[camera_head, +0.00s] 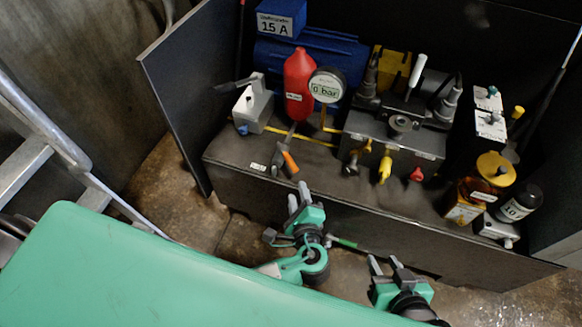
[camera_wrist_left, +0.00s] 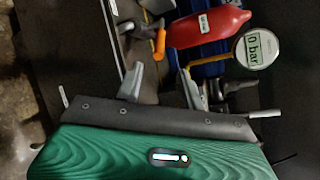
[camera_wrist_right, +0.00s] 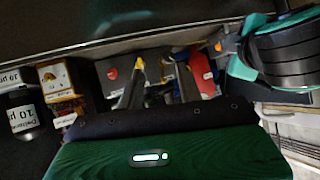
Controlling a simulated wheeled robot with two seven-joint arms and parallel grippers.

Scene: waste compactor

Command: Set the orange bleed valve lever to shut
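The orange bleed valve lever (camera_head: 290,162) is on the front left of the black bench, just below the red bottle-shaped vessel (camera_head: 298,80). In the left wrist view the lever (camera_wrist_left: 160,42) shows ahead of the fingers. My left gripper (camera_head: 298,194) is below and in front of the lever, apart from it, at the bench's front edge. Its fingers are spread and empty in the left wrist view (camera_wrist_left: 160,72). My right gripper (camera_head: 386,263) is lower and further right, in front of the bench. It is open and empty in the right wrist view (camera_wrist_right: 157,65).
A round gauge (camera_head: 326,87) reads 0 bar. A grey valve block (camera_head: 395,135) with yellow and red fittings stands right of the lever. Bottles (camera_head: 516,203) stand at the bench's right end.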

